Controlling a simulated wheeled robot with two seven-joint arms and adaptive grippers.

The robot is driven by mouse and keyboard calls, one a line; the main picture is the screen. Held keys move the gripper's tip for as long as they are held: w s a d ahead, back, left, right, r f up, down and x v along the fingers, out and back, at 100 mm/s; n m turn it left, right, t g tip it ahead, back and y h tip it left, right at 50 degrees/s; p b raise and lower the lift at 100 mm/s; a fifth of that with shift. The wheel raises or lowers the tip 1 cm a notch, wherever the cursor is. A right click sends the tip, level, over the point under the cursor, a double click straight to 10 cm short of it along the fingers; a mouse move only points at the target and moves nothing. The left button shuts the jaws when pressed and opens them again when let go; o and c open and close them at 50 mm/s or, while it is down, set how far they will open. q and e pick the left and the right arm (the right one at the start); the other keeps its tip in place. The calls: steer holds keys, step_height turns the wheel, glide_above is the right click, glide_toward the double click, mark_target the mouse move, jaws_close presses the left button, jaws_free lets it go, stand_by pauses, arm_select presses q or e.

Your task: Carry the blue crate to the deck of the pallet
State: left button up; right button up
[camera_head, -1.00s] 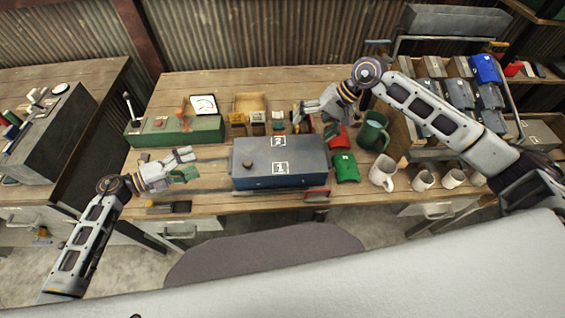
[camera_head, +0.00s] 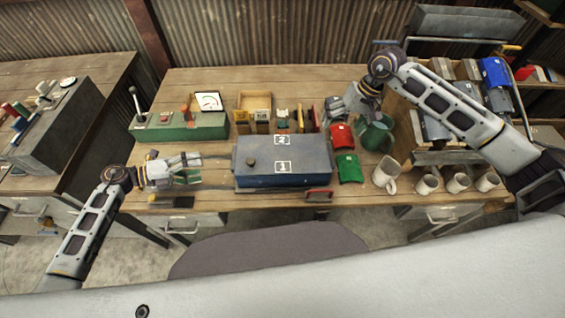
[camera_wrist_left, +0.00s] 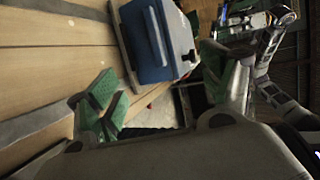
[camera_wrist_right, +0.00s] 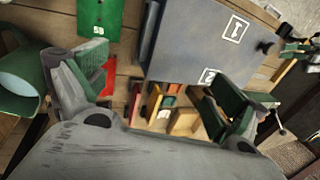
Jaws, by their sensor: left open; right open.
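A blue-grey crate (camera_head: 300,165) with labels 2 and 1 and a dark knob on top sits on the wooden bench. Its blue side shows in the left wrist view (camera_wrist_left: 152,38), and its labelled top shows in the right wrist view (camera_wrist_right: 200,45). My left gripper (camera_head: 196,169) is open and empty, just left of the crate and apart from it. My right gripper (camera_head: 332,108) is open and empty, behind the crate's back right corner. I cannot make out a pallet in these views.
A green control box (camera_head: 180,127) with a lever stands at the back left. Small boards and a wooden tray (camera_head: 254,103) lie behind the crate. Red and green pieces (camera_head: 349,168), a green jug (camera_head: 375,134) and several mugs (camera_head: 386,175) stand right. A red-ended tool (camera_head: 318,195) lies in front.

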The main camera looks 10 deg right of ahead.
mark_target(233, 162)
arm_select(q)
steer(key=shift+x, duration=6.45)
arm_select(e)
steer(key=shift+x, duration=6.45)
arm_select(q)
steer(key=shift+c, duration=0.4)
arm_select(e)
steer(key=shift+c, duration=0.4)
